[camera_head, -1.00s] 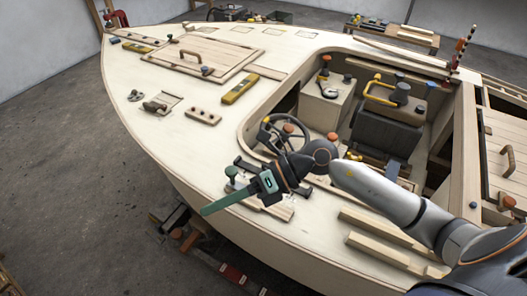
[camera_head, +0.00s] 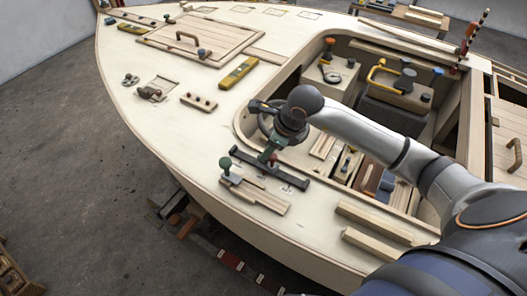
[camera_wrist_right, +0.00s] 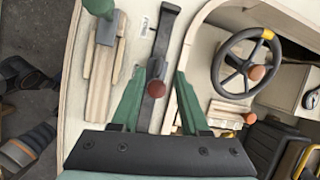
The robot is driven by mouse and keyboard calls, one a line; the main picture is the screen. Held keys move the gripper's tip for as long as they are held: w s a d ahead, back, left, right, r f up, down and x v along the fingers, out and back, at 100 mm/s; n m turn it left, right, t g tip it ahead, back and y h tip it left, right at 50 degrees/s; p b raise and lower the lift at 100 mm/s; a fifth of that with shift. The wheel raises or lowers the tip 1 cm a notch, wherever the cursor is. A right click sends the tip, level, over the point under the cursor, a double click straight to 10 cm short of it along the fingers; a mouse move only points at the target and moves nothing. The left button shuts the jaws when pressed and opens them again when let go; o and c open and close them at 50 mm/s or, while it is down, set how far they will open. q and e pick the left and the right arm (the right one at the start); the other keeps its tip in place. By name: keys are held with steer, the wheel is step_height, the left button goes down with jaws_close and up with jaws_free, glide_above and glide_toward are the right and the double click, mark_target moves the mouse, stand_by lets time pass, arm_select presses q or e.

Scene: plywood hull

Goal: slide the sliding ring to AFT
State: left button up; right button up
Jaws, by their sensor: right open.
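A dark rail (camera_head: 293,181) is fixed to the pale deck beside the cockpit edge; it also shows in the right wrist view (camera_wrist_right: 164,35). What looks like the sliding ring, a grey piece with a reddish knob (camera_wrist_right: 156,88), sits on this rail. The knob also shows in the head view (camera_head: 273,160). My right gripper (camera_wrist_right: 152,75) has green fingers, is open, and points down with one finger on each side of the rail and knob. I cannot tell whether it touches them. Small marks beside the rail are too small to read. My left gripper is not in view.
A green knob (camera_head: 225,164) on a wooden block stands close to the rail. A steering wheel (camera_wrist_right: 246,62) is right of the rail in the wrist view. Wooden strips (camera_head: 374,223) lie nearer the hull's edge.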

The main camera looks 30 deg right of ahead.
mark_target(266, 164)
steer(key=shift+x, duration=2)
steer(key=shift+c, duration=0.4)
jaws_close()
